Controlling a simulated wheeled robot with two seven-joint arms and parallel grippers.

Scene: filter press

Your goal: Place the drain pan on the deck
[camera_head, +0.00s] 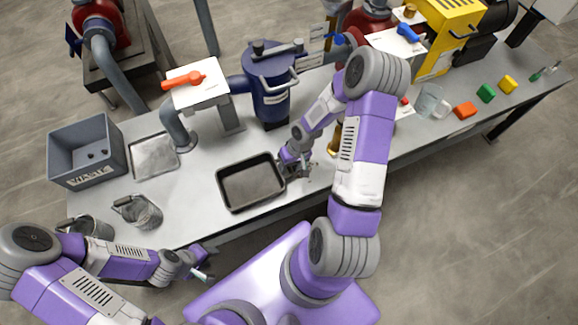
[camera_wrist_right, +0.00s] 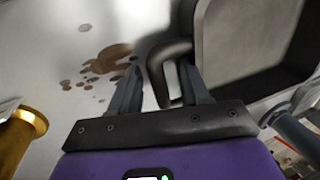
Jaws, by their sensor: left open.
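The drain pan (camera_head: 236,190) is a dark rectangular tray that appears to lie flat on the pale bench top (camera_head: 200,205) near its front edge, below the blue filter housing (camera_head: 271,85). My right gripper (camera_head: 303,168) is low at the pan's right end. In the right wrist view, its two fingers (camera_wrist_right: 158,88) stand apart on either side of one bar of the pan's loop handle (camera_wrist_right: 156,72), with a small gap visible. The pan's wall (camera_wrist_right: 215,50) shows beside them. My left gripper (camera_head: 205,276) is open and empty, off the front edge of the bench.
A grey waste bin (camera_head: 112,140), a flat metal plate (camera_head: 140,165) and metal buckets (camera_head: 140,212) are on the left. Brown stains (camera_wrist_right: 105,62) mark the surface near my right gripper. Coloured blocks (camera_head: 465,110) and a clear beaker (camera_head: 428,98) stand far right.

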